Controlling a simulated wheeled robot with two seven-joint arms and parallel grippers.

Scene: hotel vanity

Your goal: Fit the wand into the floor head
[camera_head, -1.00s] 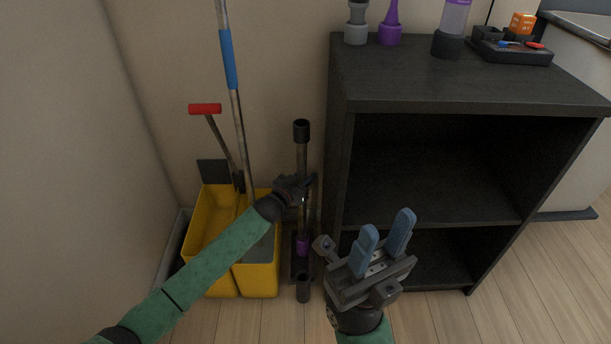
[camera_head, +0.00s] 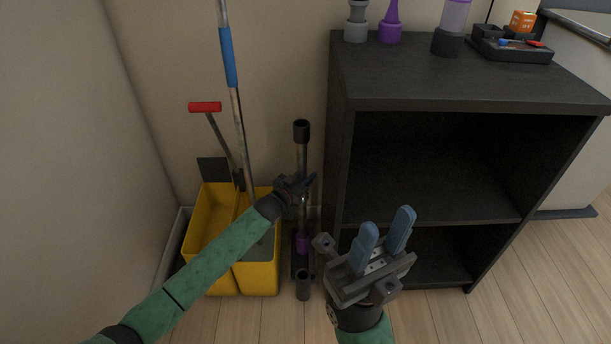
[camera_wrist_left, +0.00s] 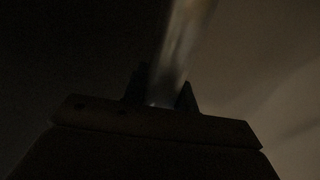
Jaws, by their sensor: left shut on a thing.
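The wand (camera_head: 302,158) is a grey metal tube with a black top end and a purple band low down. It stands roughly upright between the yellow bucket and the black shelf. My left gripper (camera_head: 308,184) is shut on the middle of the tube, which also shows between the fingers in the left wrist view (camera_wrist_left: 181,55). A dark base with a short, open black cylinder (camera_head: 303,286), apparently the floor head, is on the floor at the wand's foot. I cannot tell whether the wand's lower end is inside it. My right gripper (camera_head: 384,246) is open and empty, before the shelf.
A yellow mop bucket (camera_head: 258,278) with a red-handled lever and a blue-gripped pole (camera_head: 229,58) stands left of the wand. The black shelf (camera_head: 470,100) stands close on its right, with attachments (camera_head: 390,28) and a tray (camera_head: 511,52) on top. Bare floor lies in front.

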